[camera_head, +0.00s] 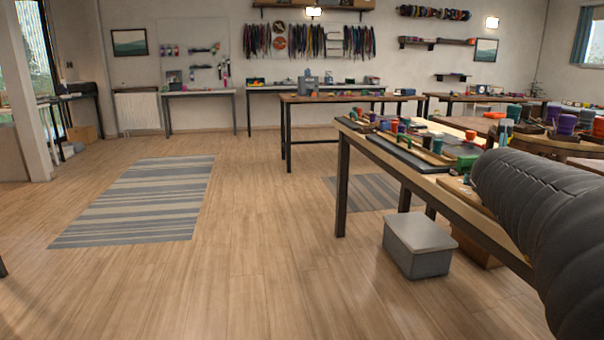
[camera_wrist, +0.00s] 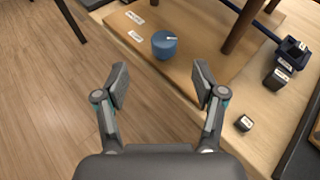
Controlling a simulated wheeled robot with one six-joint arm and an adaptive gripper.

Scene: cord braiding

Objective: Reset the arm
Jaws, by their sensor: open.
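My gripper (camera_wrist: 160,86) shows in the wrist view with its two fingers spread wide and nothing between them. It hangs over the edge of a wooden board or table top. A blue round container (camera_wrist: 164,46) stands on the wood beyond the fingertips, apart from them. In the head view a dark, ribbed part of my arm reaches in from the right edge, and the gripper itself is not visible there.
A long work table (camera_head: 342,132) with coloured spools and tools stands at the right. A grey lidded box (camera_head: 418,245) sits on the floor beside it. A striped rug (camera_head: 140,200) lies at the left. The wooden floor (camera_head: 250,270) in the middle is clear.

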